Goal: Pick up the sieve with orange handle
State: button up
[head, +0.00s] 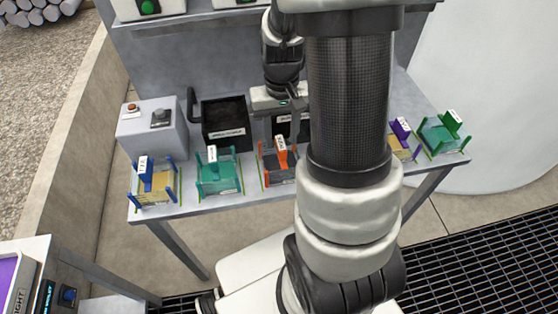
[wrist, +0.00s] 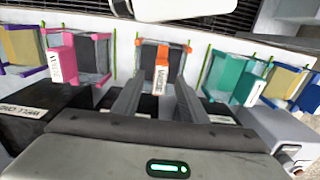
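The sieve with orange handle (head: 270,165) stands on the grey bench near its front edge, partly behind my arm in the head view. Its upright orange handle with a white label also shows in the wrist view (wrist: 161,72), with a grey body and orange corner pieces. My gripper (head: 284,130) is above the bench, just behind the sieve. In the wrist view my gripper (wrist: 158,90) has its two fingers apart, pointing toward the sieve with the handle roughly centred between them. Nothing is held. I cannot tell whether the fingertips touch the sieve.
Teal (head: 217,172), blue-yellow (head: 153,184) and green (head: 443,133) sieves stand along the bench. A pink one (wrist: 80,60) shows in the wrist view. Behind are a black bin (head: 226,122) and a grey control box (head: 151,130). My arm hides the bench's middle right.

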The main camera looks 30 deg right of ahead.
jog(key=shift+w+f+b, duration=0.2)
jog(key=shift+f+b, duration=0.35)
jog(key=shift+f, duration=3)
jog(key=shift+c, duration=0.4)
grip_shut()
